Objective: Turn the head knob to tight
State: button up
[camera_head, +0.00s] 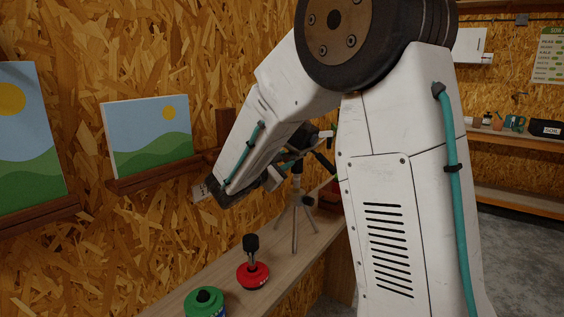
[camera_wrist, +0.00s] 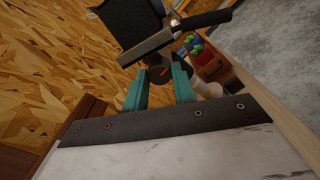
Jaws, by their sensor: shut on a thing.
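A tripod (camera_head: 295,222) stands on the plank bench, its head partly hidden behind my arm in the head view. In the wrist view, a dark round knob (camera_wrist: 158,76) with a short red mark sits between the two teal fingers of my gripper (camera_wrist: 160,88). The gripper is shut on this knob. A dark flat plate (camera_wrist: 145,48) and a handle (camera_wrist: 203,22) show just beyond it. In the head view the fingertips are too small and covered to make out. What the red mark points to cannot be read.
A reddish box (camera_wrist: 208,67) with blue and green items lies beyond the knob. Two pictures (camera_head: 148,138) rest on ledges along the wall.

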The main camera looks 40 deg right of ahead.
dwell(0.3)
jog(key=o, duration=1)
jog(key=v, duration=0.8)
